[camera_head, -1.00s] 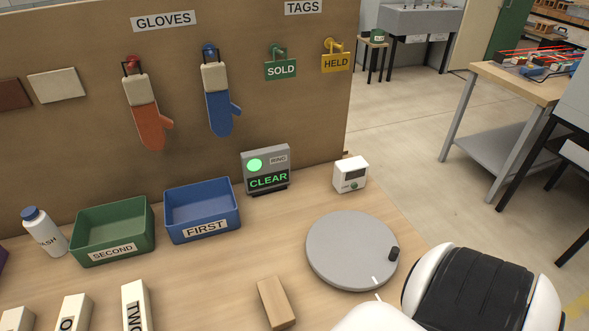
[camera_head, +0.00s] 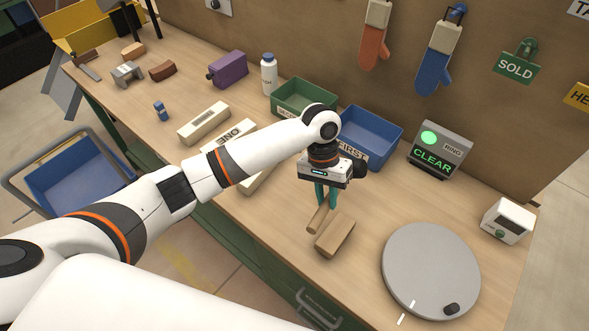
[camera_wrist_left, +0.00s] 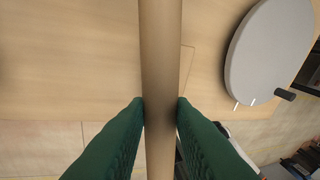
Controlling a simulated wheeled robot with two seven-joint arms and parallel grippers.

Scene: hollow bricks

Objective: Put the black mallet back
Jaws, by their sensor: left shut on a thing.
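My left gripper (camera_head: 325,194) is shut on a round pale wooden handle (camera_head: 319,218) above the bench, in front of the blue FIRST bin. In the left wrist view the handle (camera_wrist_left: 160,70) runs straight between my green fingers (camera_wrist_left: 160,115). A black lump (camera_head: 362,164) shows beside the gripper body, in line with the handle; it looks like the black mallet's head, but the gripper partly hides the join. My right gripper is not in view.
A wooden block (camera_head: 336,238) lies close beside the handle's lower end. A grey turntable (camera_head: 430,268) is to the right. The green bin (camera_head: 303,97), blue bin (camera_head: 380,132) and CLEAR sign (camera_head: 440,150) stand behind. A yellow rack (camera_head: 85,35) with dark upright tools is far left.

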